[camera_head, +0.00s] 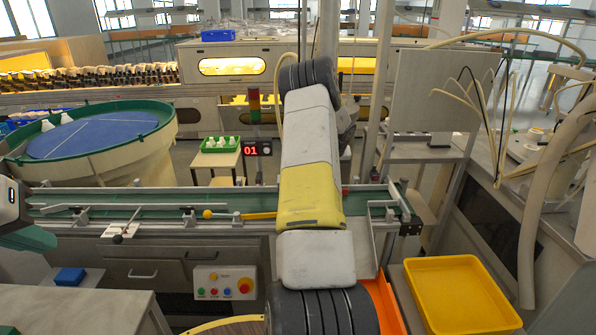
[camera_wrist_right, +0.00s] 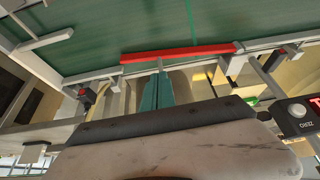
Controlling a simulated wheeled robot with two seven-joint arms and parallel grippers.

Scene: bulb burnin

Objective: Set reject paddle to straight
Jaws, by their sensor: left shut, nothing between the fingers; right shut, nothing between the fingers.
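A long red bar (camera_wrist_right: 180,53) lies along the edge of the green belt in the right wrist view. It looks like the reject paddle, and it runs roughly parallel to the belt edge. My right gripper (camera_wrist_right: 161,75) is shut, its teal fingertips just short of the bar's middle; I cannot tell if they touch it. In the head view my right arm hides that gripper and the red bar. My left gripper (camera_head: 30,238) is shut and empty at the left edge, partly cut off.
The conveyor (camera_head: 150,198) crosses the middle, with metal guides. A button panel (camera_head: 223,283) is on its front. A yellow tray (camera_head: 460,296) is at lower right, a round blue-and-green feeder (camera_head: 95,135) at left. A button box (camera_wrist_right: 295,112) is beside my right gripper.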

